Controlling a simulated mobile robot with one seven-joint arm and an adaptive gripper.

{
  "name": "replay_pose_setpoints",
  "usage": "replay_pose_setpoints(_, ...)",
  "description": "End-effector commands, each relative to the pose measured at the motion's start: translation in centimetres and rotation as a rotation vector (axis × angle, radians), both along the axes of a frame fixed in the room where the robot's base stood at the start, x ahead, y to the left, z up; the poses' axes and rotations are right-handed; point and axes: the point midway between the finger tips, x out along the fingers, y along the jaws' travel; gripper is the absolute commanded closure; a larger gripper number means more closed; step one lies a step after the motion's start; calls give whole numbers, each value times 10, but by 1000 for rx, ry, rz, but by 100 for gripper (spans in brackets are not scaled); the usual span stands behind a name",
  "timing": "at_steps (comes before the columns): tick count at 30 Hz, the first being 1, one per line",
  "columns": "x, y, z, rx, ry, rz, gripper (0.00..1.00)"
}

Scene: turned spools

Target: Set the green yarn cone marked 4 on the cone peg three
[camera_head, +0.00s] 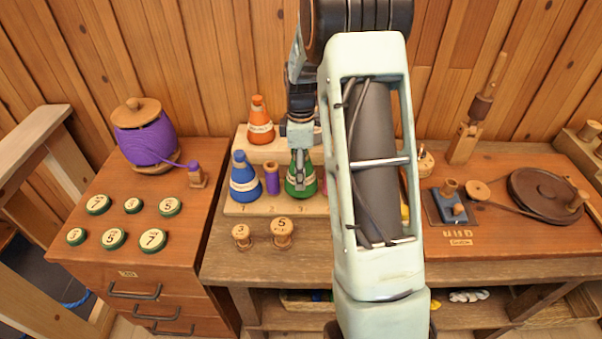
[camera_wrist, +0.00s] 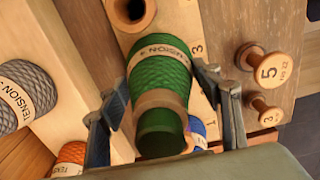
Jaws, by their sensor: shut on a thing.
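The green yarn cone marked 4 (camera_head: 300,188) stands at the front row of the pale peg board (camera_head: 234,208). In the wrist view the cone (camera_wrist: 160,78) shows its pale band reading "TENSION 4", beside a "3" printed on the board. My gripper (camera_head: 301,165) points down over the cone, with one finger on each side of its upper part, and is shut on it. Cone peg three is not visible; the cone covers the spot beside the "3". I cannot tell whether the cone's base touches the board.
A blue cone (camera_head: 243,180) and a purple spool (camera_head: 271,179) stand close left of the green cone. An orange cone (camera_head: 260,122) is on the raised back row. Two wooden spools, marked 3 (camera_head: 242,236) and 5 (camera_head: 282,233), stand in front. My arm hides the board's right side.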

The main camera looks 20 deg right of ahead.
Motion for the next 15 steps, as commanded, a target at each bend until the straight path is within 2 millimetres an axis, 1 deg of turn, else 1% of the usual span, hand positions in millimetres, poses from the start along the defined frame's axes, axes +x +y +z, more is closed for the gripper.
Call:
replay_pose_setpoints(1,0,0,-5,0,-1,0,79)
replay_pose_setpoints(5,0,0,-12,0,0,-1,79)
replay_pose_setpoints(15,0,0,-11,0,-1,0,79)
